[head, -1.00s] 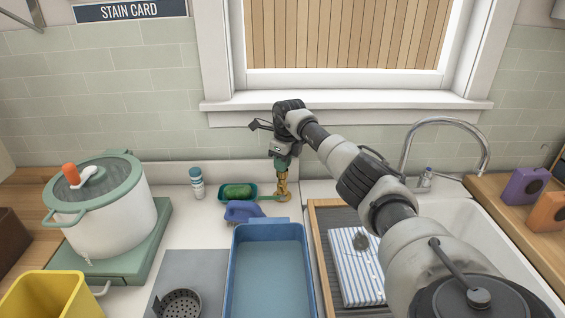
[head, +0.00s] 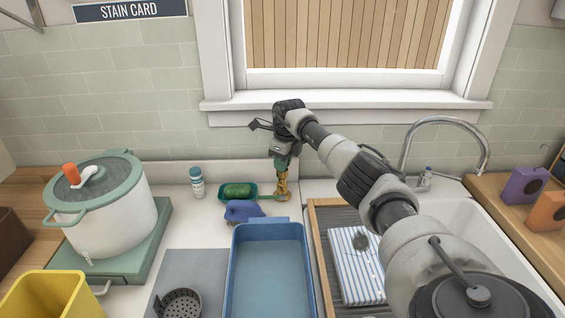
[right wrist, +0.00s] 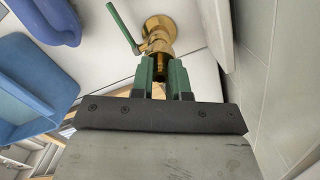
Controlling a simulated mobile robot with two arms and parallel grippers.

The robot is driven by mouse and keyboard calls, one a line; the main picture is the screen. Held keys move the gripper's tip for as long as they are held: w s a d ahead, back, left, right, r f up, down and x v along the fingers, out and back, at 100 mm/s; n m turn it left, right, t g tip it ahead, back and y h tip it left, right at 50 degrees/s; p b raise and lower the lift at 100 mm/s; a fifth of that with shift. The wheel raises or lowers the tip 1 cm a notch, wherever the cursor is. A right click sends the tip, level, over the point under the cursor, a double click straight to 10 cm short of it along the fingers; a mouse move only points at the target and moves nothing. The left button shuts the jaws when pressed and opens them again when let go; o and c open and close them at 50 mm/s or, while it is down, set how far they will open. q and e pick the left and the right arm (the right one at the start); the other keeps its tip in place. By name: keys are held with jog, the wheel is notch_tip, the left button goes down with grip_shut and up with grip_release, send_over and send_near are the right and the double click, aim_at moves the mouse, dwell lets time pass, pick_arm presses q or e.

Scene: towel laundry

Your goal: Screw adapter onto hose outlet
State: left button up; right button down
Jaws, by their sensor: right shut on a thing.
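The brass hose outlet (head: 284,192) stands on the counter at the back, below the window. In the right wrist view the outlet (right wrist: 158,32) has a round brass base and a green lever (right wrist: 122,27). My right gripper (head: 282,169) points down at the outlet from above. In the right wrist view its green fingers (right wrist: 163,72) are shut on a small brass piece, seemingly the adapter (right wrist: 158,89), in line with the outlet. The fingers hide part of the joint, so I cannot tell whether the threads are engaged. My left gripper is out of view.
A green sponge in a teal dish (head: 223,194) and a blue-violet object (head: 243,211) sit close left of the outlet. A blue basin (head: 233,270) stands in front. A striped towel (head: 350,262) lies on the rack at right, beside the sink (head: 455,225). A pot (head: 112,225) is at left.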

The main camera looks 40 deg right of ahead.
jog(key=shift+f+b, duration=0.55)
jog(key=shift+f, duration=0.55)
dwell(1.1)
jog(key=shift+r+m+p, duration=0.2)
jog(key=shift+m+p, duration=0.65)
jog(key=shift+m, duration=0.05)
jog(key=m+p, duration=0.3)
jog(key=m, duration=0.2)
jog(key=shift+h, duration=0.4)
jog(key=m+p, duration=0.2)
jog(key=m, duration=0.2)
jog(key=shift+m, duration=0.4)
jog(key=shift+w+f+m+h+p, duration=0.1)
jog(key=shift+m+h+p, duration=0.3)
jog(key=shift+m, duration=0.7)
